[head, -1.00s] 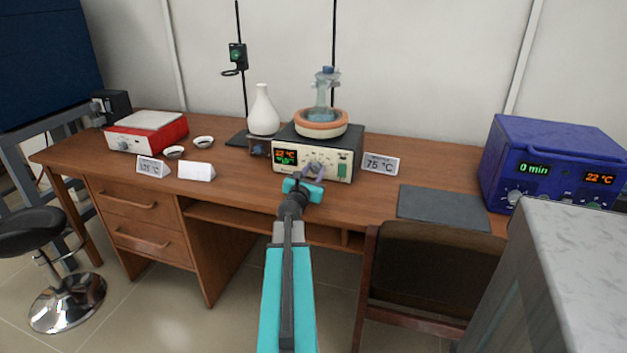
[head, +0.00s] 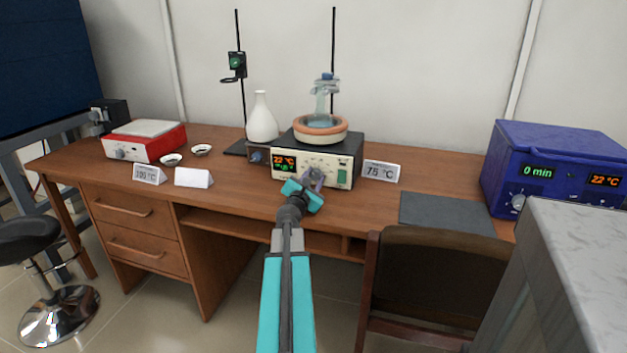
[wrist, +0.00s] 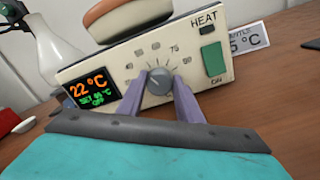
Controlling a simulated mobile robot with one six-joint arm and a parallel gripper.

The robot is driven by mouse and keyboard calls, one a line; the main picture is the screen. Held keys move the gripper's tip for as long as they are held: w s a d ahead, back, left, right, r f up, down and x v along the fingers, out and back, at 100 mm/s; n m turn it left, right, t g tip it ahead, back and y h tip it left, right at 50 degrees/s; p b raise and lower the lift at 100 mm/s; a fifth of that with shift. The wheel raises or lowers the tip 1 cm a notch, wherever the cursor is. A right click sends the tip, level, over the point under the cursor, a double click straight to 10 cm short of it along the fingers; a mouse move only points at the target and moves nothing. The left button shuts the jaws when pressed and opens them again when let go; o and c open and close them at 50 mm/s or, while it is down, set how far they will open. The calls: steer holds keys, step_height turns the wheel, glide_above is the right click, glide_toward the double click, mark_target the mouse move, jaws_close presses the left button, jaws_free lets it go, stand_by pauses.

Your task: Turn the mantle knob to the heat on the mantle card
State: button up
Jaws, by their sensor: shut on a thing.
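The heating mantle (head: 318,158) is a cream-fronted box on the desk with a flask (head: 325,100) in its orange-rimmed bowl. Its grey knob (wrist: 159,82) sits mid-panel in the wrist view, with dial numbers around it. My gripper (wrist: 160,90) has its two purple fingers shut on the knob from both sides. In the head view my gripper (head: 313,181) hides the knob. The mantle's display (wrist: 90,92) shows 22 °C in orange, with a smaller green set line that is hard to read. The mantle card (head: 381,171) reads 75 °C and stands right of the mantle.
A red hotplate (head: 145,141), a 100 °C card (head: 149,174) and a blank white card (head: 193,178) stand at left. A white flask (head: 261,118) is beside the mantle. A grey mat (head: 446,213) and a blue furnace (head: 555,168) are at right. A chair (head: 430,285) stands in front.

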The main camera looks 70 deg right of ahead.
steer(key=o, duration=1)
steer(key=shift+d, duration=0.1)
steer(key=shift+o, duration=0.2)
steer(key=shift+a, duration=0.2)
